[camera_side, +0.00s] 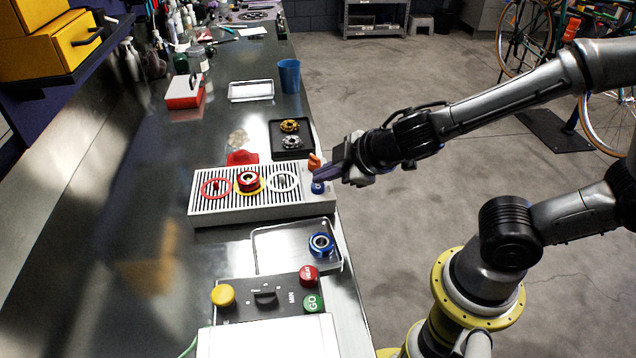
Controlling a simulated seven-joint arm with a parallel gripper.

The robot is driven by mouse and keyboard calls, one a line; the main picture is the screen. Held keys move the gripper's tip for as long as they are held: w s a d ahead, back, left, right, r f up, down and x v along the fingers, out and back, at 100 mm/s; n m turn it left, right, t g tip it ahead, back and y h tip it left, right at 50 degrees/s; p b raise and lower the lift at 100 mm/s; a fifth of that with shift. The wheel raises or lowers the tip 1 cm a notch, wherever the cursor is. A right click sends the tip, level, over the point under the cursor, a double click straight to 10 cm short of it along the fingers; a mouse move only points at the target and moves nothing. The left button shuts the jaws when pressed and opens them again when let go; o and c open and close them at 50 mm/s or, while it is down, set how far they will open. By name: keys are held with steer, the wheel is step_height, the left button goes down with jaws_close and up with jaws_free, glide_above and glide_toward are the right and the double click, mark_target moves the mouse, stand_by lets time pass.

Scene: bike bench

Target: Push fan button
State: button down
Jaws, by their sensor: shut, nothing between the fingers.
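A grey slatted box (250,212) lies on the bench near its right edge. At its right end is a small blue button (318,188) with a pale mark, too small to read; it appears to be the fan button. An orange knob or lever (314,162) stands just behind it.
Red, red-and-yellow and white rings sit on the slats. A black tray (276,151) with two cogs lies behind. In front are a clear tray with a blue ring (321,245) and a control panel (258,286) with yellow, red and green buttons. A blue cup (289,76) stands farther back.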

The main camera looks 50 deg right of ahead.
steer(key=shift+f, duration=0.25)
stand_by(0.4)
steer(key=shift+f, duration=0.25)
stand_by(0.3)
steer(key=shift+r, duration=0.4)
step_height(320, 180, up, 6)
stand_by(0.6)
